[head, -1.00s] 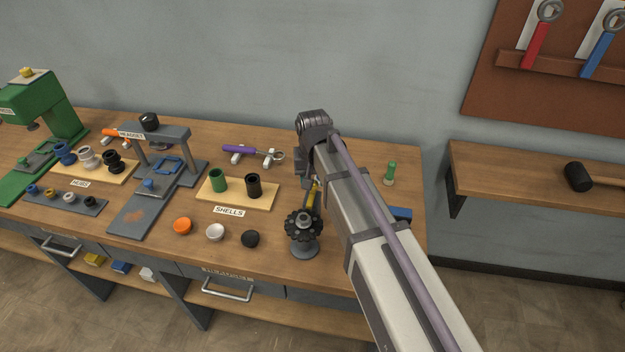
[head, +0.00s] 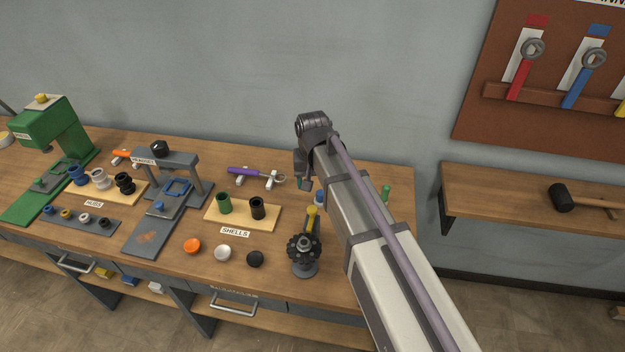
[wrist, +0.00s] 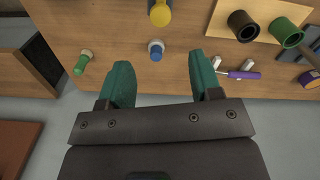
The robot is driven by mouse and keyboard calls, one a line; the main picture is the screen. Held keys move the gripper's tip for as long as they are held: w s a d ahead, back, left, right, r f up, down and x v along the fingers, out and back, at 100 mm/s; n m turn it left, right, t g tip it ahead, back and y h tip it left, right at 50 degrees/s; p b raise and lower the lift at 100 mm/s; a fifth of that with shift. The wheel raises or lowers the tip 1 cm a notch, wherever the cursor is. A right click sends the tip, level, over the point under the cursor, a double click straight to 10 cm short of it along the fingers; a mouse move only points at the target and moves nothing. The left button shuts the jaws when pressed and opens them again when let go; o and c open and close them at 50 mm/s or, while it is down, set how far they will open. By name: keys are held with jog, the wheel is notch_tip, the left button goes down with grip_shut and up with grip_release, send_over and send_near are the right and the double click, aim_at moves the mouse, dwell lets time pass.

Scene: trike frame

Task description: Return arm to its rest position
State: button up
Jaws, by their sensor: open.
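My gripper (wrist: 161,82) is open in the wrist view, its two green fingers apart with nothing between them. It hangs above the back edge of the wooden workbench (wrist: 125,35). In the head view my arm reaches in from the lower right, and its wrist end is over the bench; the gripper is mostly hidden behind it. A blue-tipped piece (wrist: 156,50) stands on the bench beyond the fingers, apart from them. A green-handled piece (wrist: 83,62) is to the left of the fingers in the wrist view.
A dark knobbed stand (head: 304,255) with a yellow-topped part (head: 312,216) is close to my arm. The shells board (head: 243,212), headset press (head: 165,190) and green press (head: 50,140) lie left. A shelf with a mallet (head: 562,197) and a tool board (head: 550,105) are right.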

jog(key=shift+r, duration=0.25)
jog(key=shift+m, duration=0.3)
jog(key=s+d+f+b, duration=0.2)
jog(key=s+d, duration=0.3)
jog(key=s+d+f+b, duration=0.3)
jog(key=s+d, duration=0.2)
jog(key=d, duration=0.1)
jog(key=s+d+f+b, duration=0.3)
jog(key=s+d, duration=0.2)
jog(key=shift+s+d+f, duration=0.1)
jog(key=shift+s+d, duration=0.25)
jog(key=shift+d, duration=0.05)
jog(key=shift+w+r, duration=0.15)
jog(key=shift+r, duration=0.1)
